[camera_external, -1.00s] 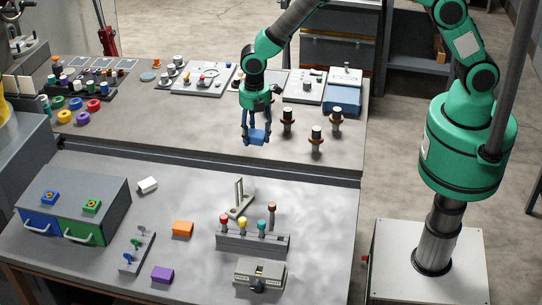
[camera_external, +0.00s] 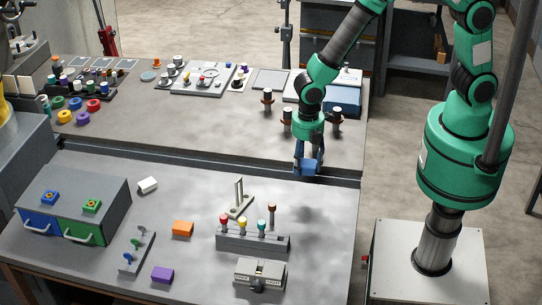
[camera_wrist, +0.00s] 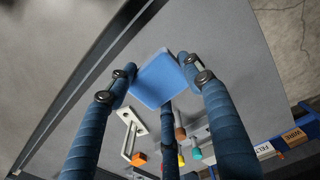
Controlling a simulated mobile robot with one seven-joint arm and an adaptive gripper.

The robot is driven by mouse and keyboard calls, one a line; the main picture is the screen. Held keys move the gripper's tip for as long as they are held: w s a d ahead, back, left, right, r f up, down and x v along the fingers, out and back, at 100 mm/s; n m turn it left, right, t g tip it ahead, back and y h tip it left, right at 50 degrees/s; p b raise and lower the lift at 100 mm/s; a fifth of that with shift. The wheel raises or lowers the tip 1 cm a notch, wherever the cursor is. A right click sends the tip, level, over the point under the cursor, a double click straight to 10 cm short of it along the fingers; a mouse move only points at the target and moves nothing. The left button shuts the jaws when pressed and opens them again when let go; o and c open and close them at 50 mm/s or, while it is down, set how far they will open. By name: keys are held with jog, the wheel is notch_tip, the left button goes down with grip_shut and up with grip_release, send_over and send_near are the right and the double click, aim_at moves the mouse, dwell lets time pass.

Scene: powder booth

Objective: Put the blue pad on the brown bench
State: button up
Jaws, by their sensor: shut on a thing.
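The blue pad (camera_external: 309,166) is a small blue block held between the fingers of my gripper (camera_external: 308,160). It hangs in the air near the gap between the two benches, by the back edge of the near bench. In the wrist view the pad (camera_wrist: 158,80) sits between the blue fingers (camera_wrist: 160,85), tilted in the picture. The near bench (camera_external: 200,215) has a grey top and a brown lower edge at its front left. I see no bench with a brown top.
An upright bracket (camera_external: 240,200) and a rack of coloured knobs (camera_external: 252,242) stand on the near bench. An orange block (camera_external: 182,228), a purple block (camera_external: 162,274) and a drawer unit (camera_external: 75,205) are farther left. The near bench's right side looks clear. Collared posts (camera_external: 267,99) stand on the far bench.

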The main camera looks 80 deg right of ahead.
jog(key=shift+s, duration=0.15)
jog(key=shift+f, duration=0.6)
send_over(305, 194)
jog(key=shift+f, duration=2.55)
jog(key=shift+f, duration=0.1)
jog(key=shift+f+b, duration=0.35)
jog(key=shift+f, duration=1.45)
jog(key=shift+f, duration=0.15)
jog(key=o, duration=1.1)
jog(key=shift+c, duration=0.2)
